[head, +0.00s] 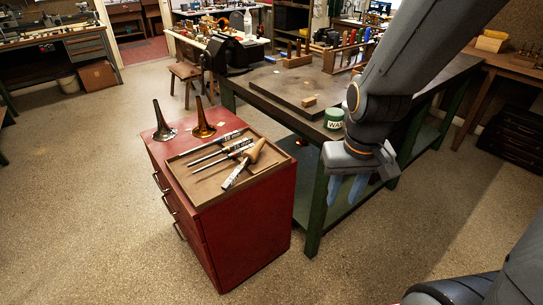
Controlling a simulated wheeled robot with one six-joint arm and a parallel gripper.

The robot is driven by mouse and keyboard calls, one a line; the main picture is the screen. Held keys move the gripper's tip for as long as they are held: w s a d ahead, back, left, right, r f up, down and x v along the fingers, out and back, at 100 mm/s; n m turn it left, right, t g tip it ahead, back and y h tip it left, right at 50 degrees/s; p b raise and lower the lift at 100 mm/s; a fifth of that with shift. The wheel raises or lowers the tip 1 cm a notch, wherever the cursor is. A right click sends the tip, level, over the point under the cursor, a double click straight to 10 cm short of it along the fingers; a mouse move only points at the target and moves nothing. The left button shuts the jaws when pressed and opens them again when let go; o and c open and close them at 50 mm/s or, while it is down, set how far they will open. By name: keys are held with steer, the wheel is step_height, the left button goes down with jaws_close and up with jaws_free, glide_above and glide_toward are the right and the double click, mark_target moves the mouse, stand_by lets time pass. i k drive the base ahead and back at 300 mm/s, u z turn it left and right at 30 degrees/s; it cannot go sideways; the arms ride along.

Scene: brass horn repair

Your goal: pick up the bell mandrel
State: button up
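The bell mandrel appears to be the dark grey flared cone (163,122), standing upright with its wide end down on the top of a red drawer cabinet (232,245). A similar flared piece in brass colour (203,122) stands just to its right, apart from it. My gripper (346,192) hangs fingers-down to the right of the cabinet, in front of the green-legged bench. It is well away from both flared pieces. Its two bluish fingers are apart with nothing visible between them.
A shallow tray (180,178) on the cabinet holds several hand tools, one with a wooden handle (251,152). The workbench (250,85) carries a green-lidded tin (334,118), a small wooden block (309,101) and tool racks. Open floor (80,230) lies left of the cabinet.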

mark_target(250, 156)
steer(key=z, duration=0.1)
steer(key=i, duration=1.15)
steer(key=u, duration=0.7)
